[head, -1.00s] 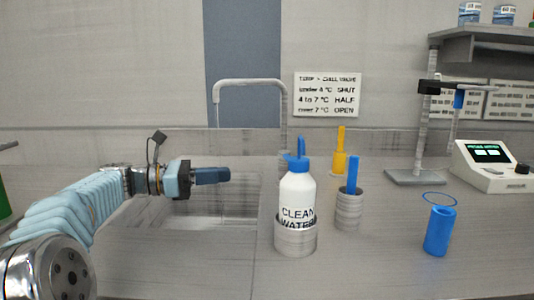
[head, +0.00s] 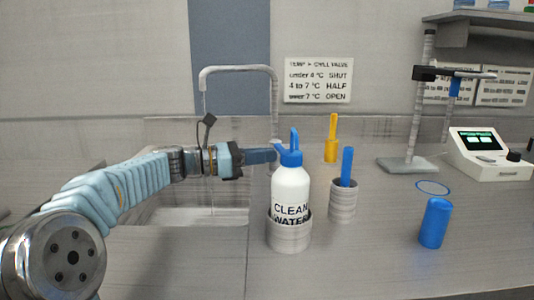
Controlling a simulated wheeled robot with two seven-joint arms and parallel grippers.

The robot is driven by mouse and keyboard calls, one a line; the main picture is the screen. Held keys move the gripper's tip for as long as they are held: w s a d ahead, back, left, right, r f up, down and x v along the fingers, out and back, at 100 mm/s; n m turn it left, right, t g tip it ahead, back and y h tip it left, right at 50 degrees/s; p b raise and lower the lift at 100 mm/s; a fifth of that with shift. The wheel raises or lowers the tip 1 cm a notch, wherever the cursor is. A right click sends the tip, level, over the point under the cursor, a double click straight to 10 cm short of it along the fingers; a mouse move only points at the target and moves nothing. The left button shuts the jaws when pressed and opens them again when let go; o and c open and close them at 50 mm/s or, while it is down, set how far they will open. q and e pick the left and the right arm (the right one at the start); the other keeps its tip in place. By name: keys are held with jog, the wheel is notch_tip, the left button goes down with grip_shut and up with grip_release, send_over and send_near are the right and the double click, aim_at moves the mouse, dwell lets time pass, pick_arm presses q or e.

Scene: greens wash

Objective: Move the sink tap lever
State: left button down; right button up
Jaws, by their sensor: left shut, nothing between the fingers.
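The sink tap (head: 238,70) is a grey gooseneck at the back of the sink (head: 215,217), its spout reaching left over the basin. A thin pale line drops from the spout. I cannot make out the tap's lever; the post's lower part is hidden behind my left gripper and the bottle. My left gripper (head: 272,155) is shut and empty, pointing right, its tips in front of the tap post and beside the bottle's blue cap in the picture. I cannot tell whether it touches anything. My right gripper is not in view.
A white "CLEAN WATER" bottle (head: 290,190) stands in a grey holder (head: 289,235), close to the gripper. To its right are a blue-handled item in a ribbed cup (head: 343,203), a yellow upright handle (head: 332,135), a blue cylinder (head: 435,223), a stand (head: 405,165) and a meter (head: 488,153).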

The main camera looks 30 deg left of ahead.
aim_at(281, 149)
pick_arm(q)
jog(key=shift+w+d, duration=0.3)
jog(key=shift+w+d+f+n+t+y+b, duration=0.1)
jog(key=shift+d+n+t+y+b, duration=0.25)
jog(key=shift+n+t+y+b, duration=0.3)
jog(key=shift+d+n+t+y+b, duration=0.4)
jog(key=shift+n+t+y+b, duration=0.2)
jog(key=shift+y, duration=0.35)
jog(key=shift+w+d+p, duration=0.3)
jog(key=shift+w+d, duration=0.05)
jog(key=shift+d, duration=0.1)
jog(key=shift+w+d, duration=0.15)
jog(key=shift+w, duration=0.05)
